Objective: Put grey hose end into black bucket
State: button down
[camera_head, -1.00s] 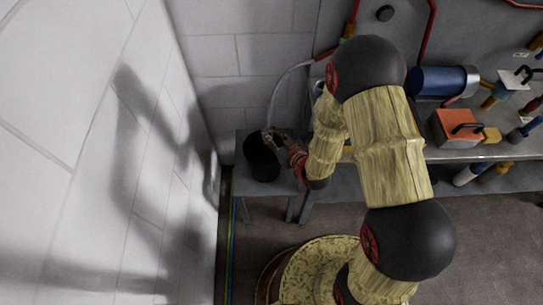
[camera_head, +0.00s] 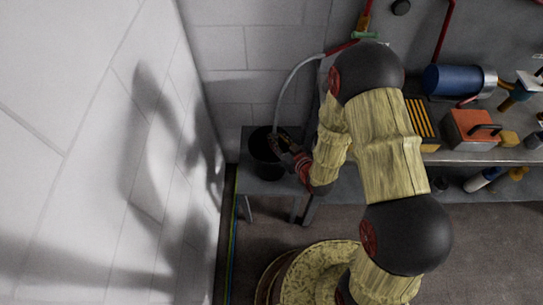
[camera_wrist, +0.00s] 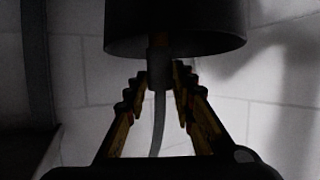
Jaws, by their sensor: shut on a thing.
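The black bucket (camera_head: 262,164) stands upright on a grey stand against the wall in the head view. In the wrist view the bucket (camera_wrist: 180,18) fills the upper middle, with its rim towards my fingers. My gripper (camera_head: 284,143) is at the bucket's upper right edge. In the wrist view my gripper (camera_wrist: 159,75) is shut on the grey hose end (camera_wrist: 158,66), and the hose runs down between the fingers. The hose end's tip overlaps the bucket's rim; I cannot tell whether it is inside. In the head view the grey hose (camera_head: 280,88) arcs up to a red pipe.
The grey stand (camera_head: 250,186) is close to the white left wall (camera_head: 80,150). A workbench on the right holds a blue cylinder (camera_head: 455,79) and an orange box (camera_head: 470,128). My arm hides part of the bench. Floor is clear in front of the stand.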

jog(key=c, duration=1.4)
grip_release()
jog(key=v, duration=1.2)
